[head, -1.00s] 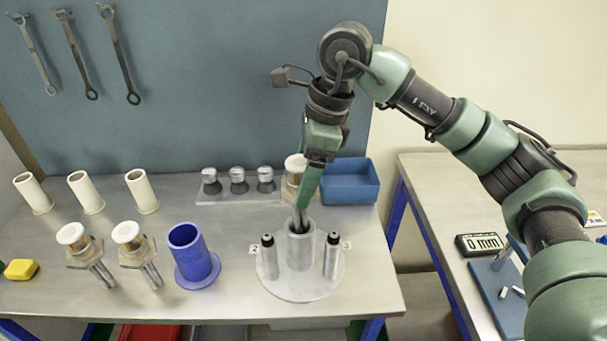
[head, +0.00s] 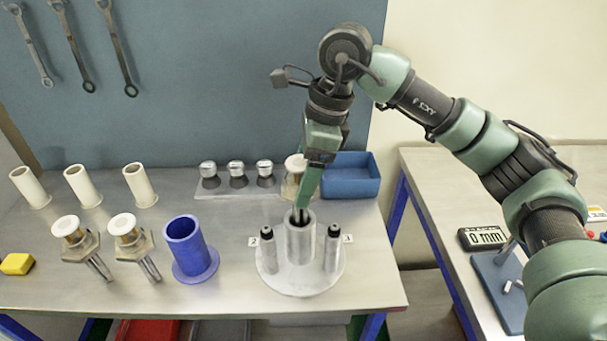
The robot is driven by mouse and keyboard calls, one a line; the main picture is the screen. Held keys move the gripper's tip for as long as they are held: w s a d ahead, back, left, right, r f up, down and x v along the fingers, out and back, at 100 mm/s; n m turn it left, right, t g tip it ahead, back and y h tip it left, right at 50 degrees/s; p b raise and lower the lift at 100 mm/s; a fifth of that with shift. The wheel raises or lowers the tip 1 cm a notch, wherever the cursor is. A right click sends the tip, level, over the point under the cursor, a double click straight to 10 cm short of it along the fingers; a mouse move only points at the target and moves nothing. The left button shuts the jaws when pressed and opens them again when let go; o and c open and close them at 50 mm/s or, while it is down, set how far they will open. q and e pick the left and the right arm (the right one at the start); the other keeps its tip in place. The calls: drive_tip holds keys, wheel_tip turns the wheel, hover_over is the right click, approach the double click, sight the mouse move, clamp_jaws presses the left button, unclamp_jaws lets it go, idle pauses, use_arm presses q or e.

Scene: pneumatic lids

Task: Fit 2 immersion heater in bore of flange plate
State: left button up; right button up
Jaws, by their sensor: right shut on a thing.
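My right gripper (head: 300,216) points down into the mouth of the upright grey tube (head: 300,250) on a round flanged plate (head: 300,284). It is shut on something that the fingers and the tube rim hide. Two slimmer dark-topped posts stand on either side of the tube. Two immersion heaters, each with a white cap, hex collar and metal rods, lie tilted at the left: one heater (head: 68,227), another heater (head: 123,225). A similar white-capped part (head: 295,163) stands behind my gripper, partly hidden. My left gripper is not in view.
A blue flanged sleeve (head: 188,247) stands left of the plate. Several white tubes (head: 83,186) stand behind the heaters. A rack of silver-topped parts (head: 237,175) and a blue bin (head: 350,177) are at the back. A yellow block (head: 17,264) lies far left.

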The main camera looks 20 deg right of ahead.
drive_tip(key=shift+f+b, duration=2.9)
drive_tip(key=shift+f, duration=0.6)
drive_tip(key=o, duration=1.4)
drive_tip(key=shift+r, duration=0.1)
drive_tip(key=shift+p+v, duration=2)
drive_tip(key=shift+v, duration=1.4)
drive_tip(key=b+v, duration=0.1)
drive_tip(key=v, duration=0.7)
